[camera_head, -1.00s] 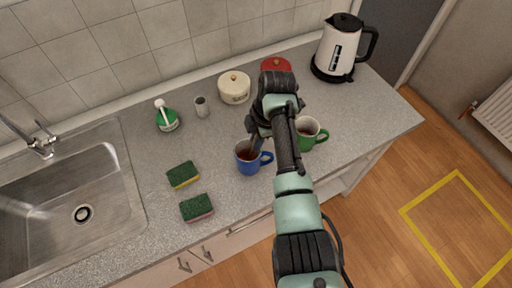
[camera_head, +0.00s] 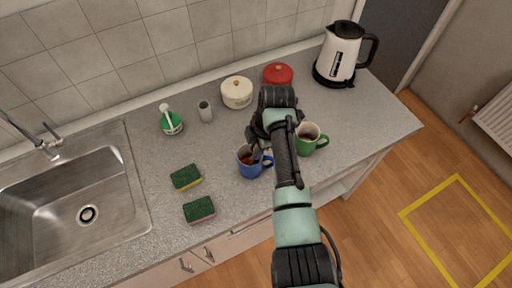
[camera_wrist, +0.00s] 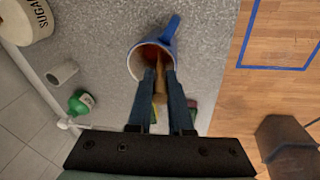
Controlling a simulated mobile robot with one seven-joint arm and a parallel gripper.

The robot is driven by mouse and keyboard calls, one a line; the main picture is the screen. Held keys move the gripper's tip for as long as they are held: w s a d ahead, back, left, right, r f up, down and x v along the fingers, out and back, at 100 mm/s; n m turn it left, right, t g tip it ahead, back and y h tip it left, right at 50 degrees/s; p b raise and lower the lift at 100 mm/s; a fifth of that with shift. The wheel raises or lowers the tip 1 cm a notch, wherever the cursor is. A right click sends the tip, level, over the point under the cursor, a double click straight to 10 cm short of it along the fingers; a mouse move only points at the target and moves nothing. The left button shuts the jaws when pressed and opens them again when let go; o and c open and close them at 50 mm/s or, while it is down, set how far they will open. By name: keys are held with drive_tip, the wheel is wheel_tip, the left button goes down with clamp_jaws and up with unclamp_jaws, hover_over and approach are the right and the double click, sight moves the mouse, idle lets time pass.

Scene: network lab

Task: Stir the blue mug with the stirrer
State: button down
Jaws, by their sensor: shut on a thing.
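The blue mug (camera_head: 248,169) stands upright on the counter and holds a reddish-brown drink. It also shows in the wrist view (camera_wrist: 171,35), with its handle pointing up. My gripper (camera_head: 256,142) is above the mug, partly hidden by my arm in the head view. In the wrist view my gripper (camera_wrist: 163,78) is shut on the stirrer (camera_wrist: 160,88), a thin brown stick between the two fingers. The stirrer's far end reaches into the mug opening. Its tip is hard to make out.
A green mug (camera_head: 308,138) stands close right of the blue mug. Two sponges (camera_head: 186,177) lie to the left, with a green bottle (camera_head: 171,122), a small grey cup (camera_head: 205,111), a cream pot (camera_head: 237,92), a red pot (camera_head: 278,75) and a kettle (camera_head: 340,55) behind. The sink (camera_head: 75,195) is left.

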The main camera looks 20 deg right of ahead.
wheel_tip(320, 180, up, 9)
drive_tip(key=s+d+p, duration=0.1)
drive_tip(key=p, duration=0.8)
drive_tip(key=shift+s+r, duration=0.2)
drive_tip(key=shift+s, duration=0.1)
idle(0.5)
